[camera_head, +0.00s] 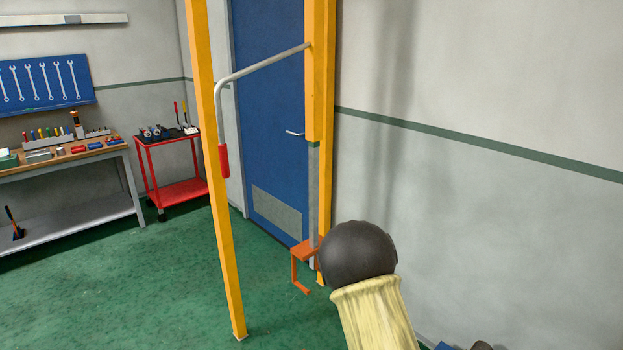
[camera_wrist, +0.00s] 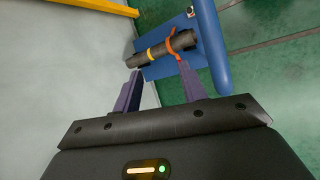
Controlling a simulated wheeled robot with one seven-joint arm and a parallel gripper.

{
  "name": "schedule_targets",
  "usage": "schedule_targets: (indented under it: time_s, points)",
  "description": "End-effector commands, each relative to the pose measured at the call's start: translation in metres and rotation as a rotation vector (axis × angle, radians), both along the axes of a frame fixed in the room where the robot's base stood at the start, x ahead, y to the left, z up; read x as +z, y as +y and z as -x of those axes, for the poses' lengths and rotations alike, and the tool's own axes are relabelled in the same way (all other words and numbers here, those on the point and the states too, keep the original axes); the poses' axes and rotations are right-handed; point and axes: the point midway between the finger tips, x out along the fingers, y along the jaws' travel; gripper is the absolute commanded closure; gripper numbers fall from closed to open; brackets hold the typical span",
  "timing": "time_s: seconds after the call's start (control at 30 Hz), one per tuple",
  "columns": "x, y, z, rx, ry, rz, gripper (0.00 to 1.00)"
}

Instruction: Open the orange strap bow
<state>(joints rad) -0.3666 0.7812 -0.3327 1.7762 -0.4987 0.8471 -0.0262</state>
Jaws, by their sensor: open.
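The orange strap bow (camera_wrist: 171,46) shows in the wrist view near the top middle. It curves over a dark grey pipe (camera_wrist: 163,49) that lies on a blue vise plate (camera_wrist: 155,71). A yellow band (camera_wrist: 150,53) circles the pipe to the left of the bow. My gripper (camera_wrist: 159,68) is open and empty, its two purple fingers spread toward the pipe. The right fingertip appears close to the bow; I cannot tell whether it touches. In the head view my gripper, the pipe and the bow do not show.
A blue rounded post (camera_wrist: 210,45) stands right of the plate. In the head view, yellow posts (camera_head: 213,170) flank a blue door (camera_head: 265,110); an orange bracket (camera_head: 302,252) sits low between them. A red cart (camera_head: 175,190) and a workbench (camera_head: 125,145) stand left.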

Motion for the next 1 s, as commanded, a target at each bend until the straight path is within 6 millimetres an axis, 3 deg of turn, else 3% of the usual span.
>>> schedule_targets:
  time_s: [0.57, 1.0]
  points:
    - [0.027, 0.009, 0.051, -0.133, -0.103, -0.232, 0.58]
    - [0.075, 0.041, 0.142, -0.323, -0.325, -0.536, 0.58]
